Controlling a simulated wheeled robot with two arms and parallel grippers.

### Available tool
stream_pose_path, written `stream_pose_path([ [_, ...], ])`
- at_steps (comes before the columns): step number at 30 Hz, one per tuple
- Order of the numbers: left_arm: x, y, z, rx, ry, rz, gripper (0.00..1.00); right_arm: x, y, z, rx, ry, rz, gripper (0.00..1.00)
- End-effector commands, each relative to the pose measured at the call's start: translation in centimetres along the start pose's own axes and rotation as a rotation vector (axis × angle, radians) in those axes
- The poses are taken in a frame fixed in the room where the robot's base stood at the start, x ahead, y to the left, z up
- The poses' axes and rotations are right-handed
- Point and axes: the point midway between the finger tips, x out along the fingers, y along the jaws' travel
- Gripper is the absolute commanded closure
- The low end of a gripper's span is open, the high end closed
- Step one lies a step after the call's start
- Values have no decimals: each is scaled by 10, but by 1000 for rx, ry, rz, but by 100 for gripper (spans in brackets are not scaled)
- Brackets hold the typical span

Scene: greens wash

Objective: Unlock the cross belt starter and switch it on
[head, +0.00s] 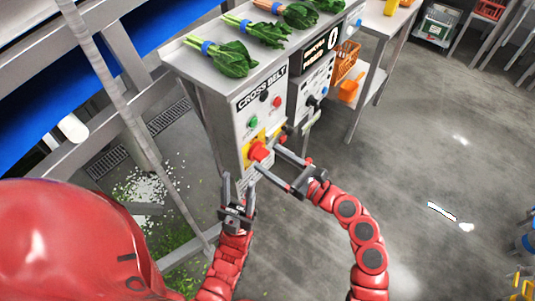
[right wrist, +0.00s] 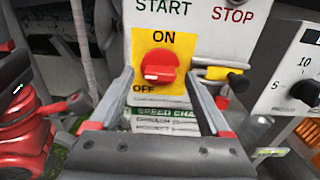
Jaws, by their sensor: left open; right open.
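The cross belt starter (head: 262,97) is a grey box labelled CROSS BELT, with a green button (head: 253,122) and a red button (head: 277,102). Its red rotary switch (right wrist: 158,66) sits on a yellow ON/OFF plate (right wrist: 178,43); its white mark faces left, and OFF is at the lower left. My right gripper (head: 266,158) is open, its fingers on either side of the switch; contact is unclear. A yellow piece with a dark end (right wrist: 225,74) is right of the plate; I cannot tell whether it is the lock. My left gripper (head: 238,183) is open and empty, below the switch.
A second control box (head: 315,80) with a dial and a number display adjoins on the right. Bundles of greens (head: 232,55) lie on the ledge above. A slanted pole (head: 115,90) stands at left.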

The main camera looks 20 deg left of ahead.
Motion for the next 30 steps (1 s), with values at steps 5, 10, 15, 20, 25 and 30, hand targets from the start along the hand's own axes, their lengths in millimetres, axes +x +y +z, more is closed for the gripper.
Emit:
stream_pose_path([
  [5, 3, 0, 0, 0, 0, 0, 50, 18, 0, 2, -1, -2, 0, 19],
  [10, 3, 0, 0, 0, 0, 0, 50, 21, 0, 1, -1, -1, 0, 19],
  [15, 3, 0, 0, 0, 0, 0, 50, 21, 0, 0, -1, -1, 0, 21],
  [20, 3, 0, 0, 0, 0, 0, 50, 21, 0, 0, -1, -1, -1, 49],
  [25, 3, 0, 0, 0, 0, 0, 50, 21, 0, 0, 0, -1, 0, 80],
  [30, 3, 0, 0, 0, 0, 0, 50, 20, 0, 0, 0, -1, 0, 100],
])
